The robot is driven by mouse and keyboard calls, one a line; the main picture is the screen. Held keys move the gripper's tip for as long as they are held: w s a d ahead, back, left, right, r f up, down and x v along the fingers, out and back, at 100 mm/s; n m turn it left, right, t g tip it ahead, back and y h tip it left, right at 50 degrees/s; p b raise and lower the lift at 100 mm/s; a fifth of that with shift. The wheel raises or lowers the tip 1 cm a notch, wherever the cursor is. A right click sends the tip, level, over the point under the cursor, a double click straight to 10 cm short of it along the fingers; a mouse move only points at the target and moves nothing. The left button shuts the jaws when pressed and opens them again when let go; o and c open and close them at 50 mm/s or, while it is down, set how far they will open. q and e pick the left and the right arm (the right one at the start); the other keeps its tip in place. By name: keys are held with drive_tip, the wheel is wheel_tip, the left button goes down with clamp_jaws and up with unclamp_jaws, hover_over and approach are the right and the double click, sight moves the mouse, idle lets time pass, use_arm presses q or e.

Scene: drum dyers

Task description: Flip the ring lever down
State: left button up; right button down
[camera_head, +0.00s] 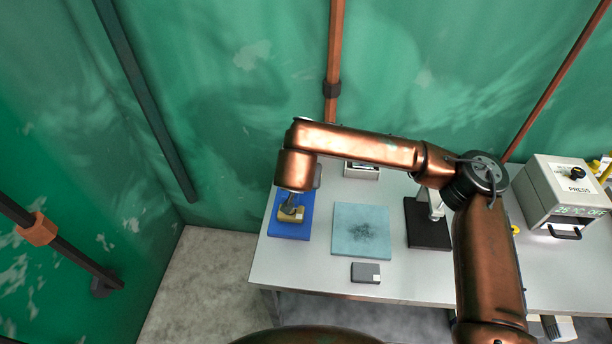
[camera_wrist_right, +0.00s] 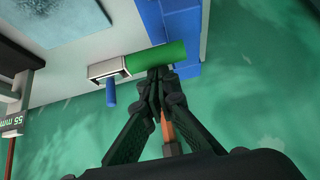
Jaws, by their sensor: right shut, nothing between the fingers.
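A blue base plate (camera_head: 290,228) lies at the left end of the table, and its blue also shows in the wrist view (camera_wrist_right: 172,25). In the wrist view a pale metal housing (camera_wrist_right: 106,68) carries a green cylinder (camera_wrist_right: 156,57). A short blue peg (camera_wrist_right: 111,92) projects from the housing; I cannot tell for sure which part is the ring lever. My right gripper (camera_wrist_right: 157,76) is shut and empty, its fingertips close beside the green cylinder; contact is unclear. In the head view my right arm hides much of this fixture. My left gripper is out of view.
A teal mat (camera_head: 361,231) lies right of the blue plate, with a small grey block (camera_head: 365,272) in front. A black-based stand (camera_head: 428,234) is farther right. Green walls enclose the back and left.

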drive_tip(key=r, duration=0.1)
drive_tip(key=w+r+p, duration=0.1)
drive_tip(key=r, duration=0.1)
drive_tip(key=shift+w+d+r, duration=0.1)
drive_tip(key=shift+w+r, duration=0.1)
drive_tip(key=shift+w, duration=0.05)
use_arm(q)
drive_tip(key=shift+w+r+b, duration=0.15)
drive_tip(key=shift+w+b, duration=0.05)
drive_tip(key=shift+b, duration=0.15)
use_arm(e)
drive_tip(key=s+a+r, duration=0.1)
drive_tip(key=s+r, duration=0.1)
drive_tip(key=s, duration=0.7)
drive_tip(key=shift+a, duration=0.35)
